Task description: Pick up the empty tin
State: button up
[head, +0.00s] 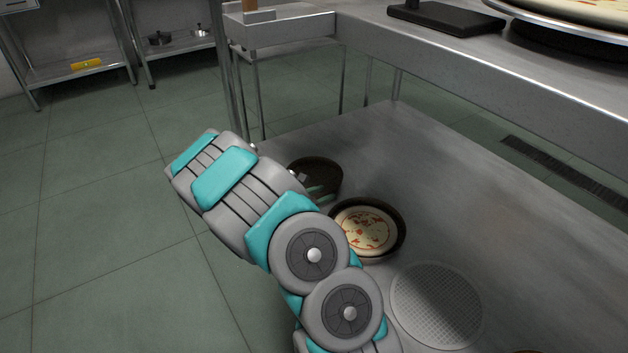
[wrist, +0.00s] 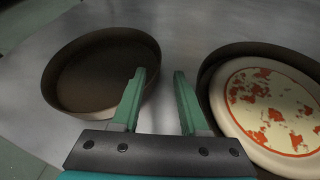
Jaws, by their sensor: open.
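The empty tin (wrist: 82,72) is a round, dark brown pan on the steel lower shelf. In the wrist view it is at the upper left, and its inside is bare. In the head view the empty tin (head: 318,170) shows behind the end of my arm, which hides part of it. In the head view my gripper (head: 318,192) is mostly hidden by my arm, beside the tin.
A second dark tin holding a pizza (head: 368,230) stands close to the right of my gripper. A round perforated disc (head: 436,305) lies nearer on the shelf. A higher steel counter (head: 480,65) runs above the right side. Bare shelf (head: 420,150) lies behind the tins.

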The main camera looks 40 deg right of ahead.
aim_at(334, 189)
jog(key=x, duration=0.6)
jog(key=shift+w+d+b, duration=0.1)
jog(key=shift+d+b, duration=0.1)
jog(key=shift+b, duration=0.15)
jog(key=shift+c, duration=0.3)
grip_shut()
dwell(0.8)
